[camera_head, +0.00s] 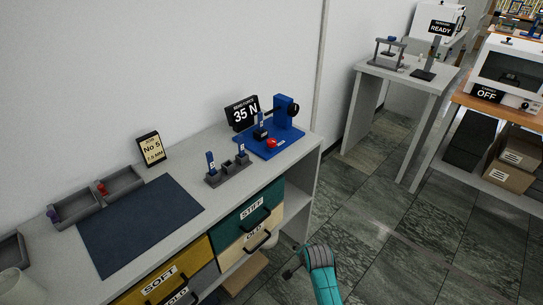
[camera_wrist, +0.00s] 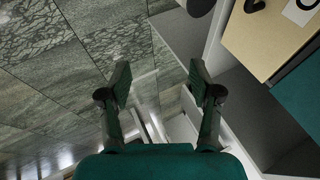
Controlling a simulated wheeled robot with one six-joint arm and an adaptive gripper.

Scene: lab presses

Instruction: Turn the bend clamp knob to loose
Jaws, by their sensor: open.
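A blue test fixture (camera_head: 282,131) stands at the right end of the grey bench in the head view. It has a black round knob (camera_head: 293,109) on its upright block and a red ball-like knob (camera_head: 272,143) low at its front. I cannot tell which one is the bend clamp knob, nor its setting. My gripper (camera_head: 292,270) is in front of the bench, low and well apart from the fixture. In the wrist view my gripper (camera_wrist: 159,82) is open and empty, its two fingers spread above the floor. The fixture is not in the wrist view.
The bench (camera_head: 228,152) holds a "35 N" sign (camera_head: 243,113), a grey rack with blue-topped pieces (camera_head: 228,170), a dark mat (camera_head: 140,222) and grey trays (camera_head: 122,185). Labelled drawers (camera_head: 250,215) face my gripper. Tiled floor (camera_head: 390,230) is free to the right.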

